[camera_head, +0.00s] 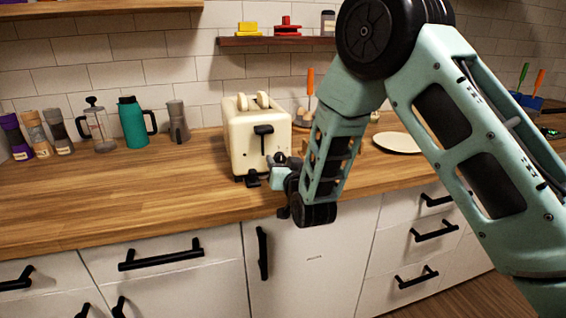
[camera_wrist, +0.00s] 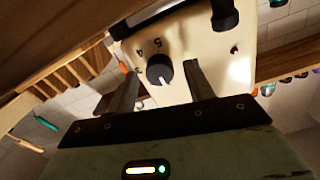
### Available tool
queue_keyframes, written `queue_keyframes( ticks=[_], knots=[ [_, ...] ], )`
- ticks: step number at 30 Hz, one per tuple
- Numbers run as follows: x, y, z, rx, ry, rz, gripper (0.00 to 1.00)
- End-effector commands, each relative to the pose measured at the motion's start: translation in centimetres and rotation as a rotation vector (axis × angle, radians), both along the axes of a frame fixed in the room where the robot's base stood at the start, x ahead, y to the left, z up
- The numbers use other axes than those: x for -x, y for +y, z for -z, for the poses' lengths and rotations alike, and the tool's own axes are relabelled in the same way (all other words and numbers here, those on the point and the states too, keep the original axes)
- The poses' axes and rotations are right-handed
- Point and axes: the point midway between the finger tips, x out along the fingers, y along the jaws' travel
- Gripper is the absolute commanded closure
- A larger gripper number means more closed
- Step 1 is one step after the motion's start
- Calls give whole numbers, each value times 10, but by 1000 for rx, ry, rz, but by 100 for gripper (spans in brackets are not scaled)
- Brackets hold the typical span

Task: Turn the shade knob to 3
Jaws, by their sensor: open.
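The cream toaster (camera_head: 245,135) stands on the wooden counter, with a black lever on its front and pale slices showing at its top. Its dark round shade knob (camera_wrist: 159,68) shows in the wrist view on the cream panel. A pale pointer mark on the knob points toward the bottom of the picture. My gripper (camera_wrist: 161,72) is open, with one finger on each side of the knob; whether they touch it I cannot tell. In the head view the gripper (camera_head: 268,178) is low at the toaster's front, partly hiding it.
A teal jug (camera_head: 133,124), a glass press (camera_head: 98,125) and several jars stand left of the toaster. A pale plate (camera_head: 397,142) lies right, behind my arm. The counter's front left is clear. Cabinet handles (camera_head: 262,253) stick out below the counter edge.

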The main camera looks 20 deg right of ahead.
Motion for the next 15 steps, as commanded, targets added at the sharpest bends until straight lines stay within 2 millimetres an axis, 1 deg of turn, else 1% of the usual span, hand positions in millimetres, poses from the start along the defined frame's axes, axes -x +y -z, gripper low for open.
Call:
queue_keyframes(
  ticks=[2,3,5,6,7,8,15],
  knots=[
    [0,0,0,0,0,0,48],
    [0,0,0,0,0,0,53],
    [0,0,0,0,0,0,70],
    [0,0,0,0,0,0,81],
    [0,0,0,0,0,0,90],
    [0,0,0,0,0,0,93],
    [0,0,1,-12,-1,0,92]
  ],
)
